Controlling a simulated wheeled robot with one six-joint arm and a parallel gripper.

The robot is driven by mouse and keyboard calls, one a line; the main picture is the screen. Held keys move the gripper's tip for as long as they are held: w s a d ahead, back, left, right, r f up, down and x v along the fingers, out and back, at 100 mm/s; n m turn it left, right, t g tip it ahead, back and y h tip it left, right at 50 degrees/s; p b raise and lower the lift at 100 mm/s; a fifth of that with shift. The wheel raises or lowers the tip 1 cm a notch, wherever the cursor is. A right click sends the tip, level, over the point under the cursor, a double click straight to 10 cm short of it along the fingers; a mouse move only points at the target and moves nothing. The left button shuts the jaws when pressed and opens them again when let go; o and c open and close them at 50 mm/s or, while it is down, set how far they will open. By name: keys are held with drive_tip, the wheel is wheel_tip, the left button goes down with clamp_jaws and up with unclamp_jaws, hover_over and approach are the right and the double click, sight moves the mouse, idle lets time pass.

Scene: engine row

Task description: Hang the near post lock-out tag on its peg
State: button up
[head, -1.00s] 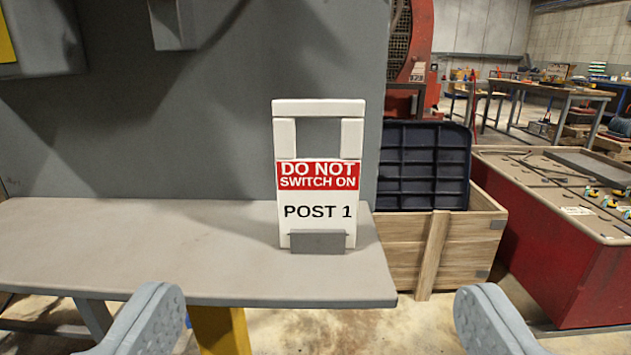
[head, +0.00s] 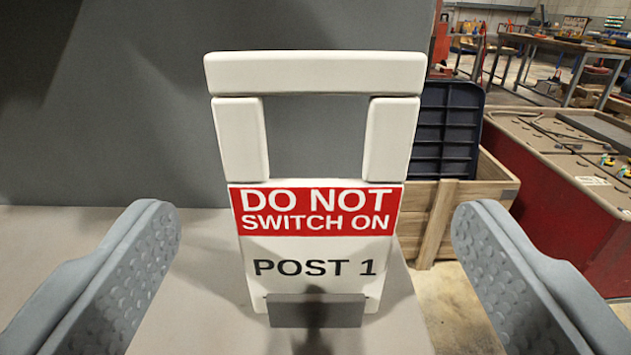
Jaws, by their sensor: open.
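The lock-out tag (head: 313,250) is a white plate with a red "DO NOT SWITCH ON" band, the words "POST 1" and a rectangular handle opening at its top. It stands upright in a small grey holder (head: 316,311) on a grey shelf (head: 205,280). My gripper (head: 315,232) is open, with one grey padded finger to the left of the tag and one to the right. Neither finger appears to touch the tag. The peg is not visible in this view.
A grey panel (head: 130,110) rises behind the shelf. To the right are a wooden crate (head: 470,205) with a dark blue ribbed tray (head: 446,130) and a red cabinet (head: 575,190). Workbenches (head: 560,50) stand farther back.

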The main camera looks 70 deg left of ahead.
drive_tip(key=x, duration=0.2)
drive_tip(key=shift+w+a, duration=0.1)
drive_tip(key=shift+a, duration=0.15)
drive_tip(key=c, duration=1.1)
drive_tip(key=shift+o, duration=0.2)
wheel_tip(320, 180, up, 10)
